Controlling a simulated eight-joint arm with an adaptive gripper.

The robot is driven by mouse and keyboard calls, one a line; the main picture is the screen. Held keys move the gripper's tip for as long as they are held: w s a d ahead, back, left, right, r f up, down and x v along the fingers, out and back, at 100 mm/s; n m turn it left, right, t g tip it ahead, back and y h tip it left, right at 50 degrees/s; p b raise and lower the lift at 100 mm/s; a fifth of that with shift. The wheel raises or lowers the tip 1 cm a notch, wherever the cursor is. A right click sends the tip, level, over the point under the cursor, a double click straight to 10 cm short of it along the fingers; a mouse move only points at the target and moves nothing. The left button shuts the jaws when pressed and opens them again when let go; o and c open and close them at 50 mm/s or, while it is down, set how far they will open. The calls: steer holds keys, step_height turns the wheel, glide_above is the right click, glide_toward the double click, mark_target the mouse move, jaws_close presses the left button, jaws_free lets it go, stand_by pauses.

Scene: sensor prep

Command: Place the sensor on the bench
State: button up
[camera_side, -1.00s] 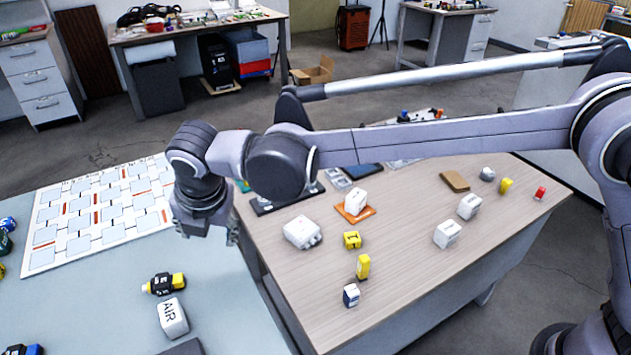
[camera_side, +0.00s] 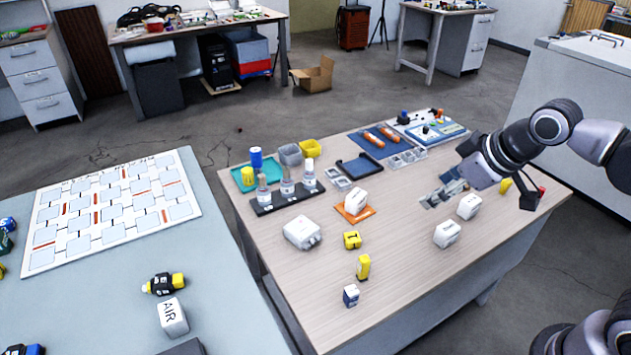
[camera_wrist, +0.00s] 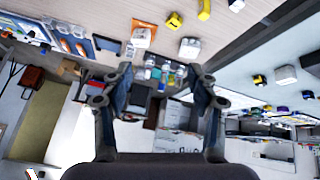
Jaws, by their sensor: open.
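Which item is the sensor I cannot tell for sure. A white block marked AIR (camera_side: 172,317) lies on the pale blue-grey bench (camera_side: 105,290), beside a black and yellow cylindrical part (camera_side: 164,284). On the wooden table (camera_side: 310,280) are a white unit with ports (camera_side: 302,232), a white unit on an orange pad (camera_side: 357,201), and two white blocks (camera_side: 447,234) (camera_side: 469,206). My gripper (camera_side: 437,194) is above the wooden table's right part, pointing left. In the wrist view my gripper (camera_wrist: 160,80) has its fingers apart, with nothing between them.
A white board with a grid (camera_side: 110,212) lies on the bench. The wooden table also holds a bottle rack (camera_side: 286,198), yellow blocks (camera_side: 363,267), bins and a blue mat with orange tools (camera_side: 380,140).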

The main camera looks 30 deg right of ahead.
steer(key=s+d+f+m, duration=0.1)
steer(key=m, duration=0.1)
steer(key=s+d+f+m, duration=0.1)
steer(key=s+d+m, duration=0.1)
steer(key=shift+s+f+t, duration=0.3)
steer(key=shift+f, duration=0.05)
